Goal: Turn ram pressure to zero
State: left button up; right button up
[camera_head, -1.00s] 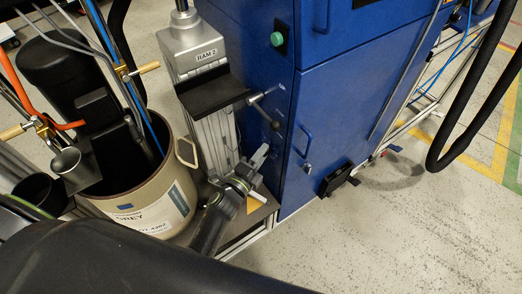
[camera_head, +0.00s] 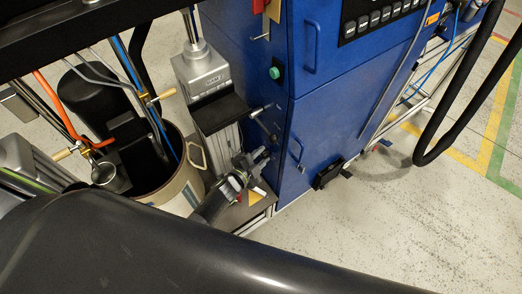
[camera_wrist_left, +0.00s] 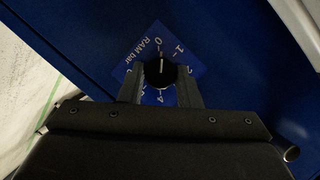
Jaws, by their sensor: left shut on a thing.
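The ram pressure knob (camera_wrist_left: 161,73) is black and round, with a white pointer line. It sits on a blue dial plate (camera_wrist_left: 143,50) marked "RAM bar", with a printed scale around the knob. The pointer points up the picture, close to the 0 mark. My left gripper (camera_wrist_left: 162,80) has one finger on each side of the knob and is shut on it. In the head view my left gripper (camera_head: 263,157) is at the side of the blue cabinet (camera_head: 335,110), below the ram's lever; the knob cannot be made out there. My right gripper is not in view.
The grey ram column (camera_head: 202,72) and a black-tipped lever (camera_head: 264,110) stand close to my left gripper. A drum (camera_head: 178,192) with pipes and hoses is to the left. A black hose (camera_head: 430,150) hangs at right. The floor in front of the cabinet is clear.

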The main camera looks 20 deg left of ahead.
pick_arm(q)
jog(key=shift+n+p, duration=0.5)
jog(key=shift+p, duration=0.25)
jog(key=o, duration=1)
jog(key=shift+c, duration=0.2)
jog(key=shift+s+a+r, duration=0.15)
jog(key=shift+s, duration=0.15)
jog(key=p+v, duration=0.4)
jog(key=v, duration=1.2)
jog(key=shift+s+a+r, duration=0.2)
jog(key=shift+a+r, duration=0.05)
jog(key=shift+a, duration=0.1)
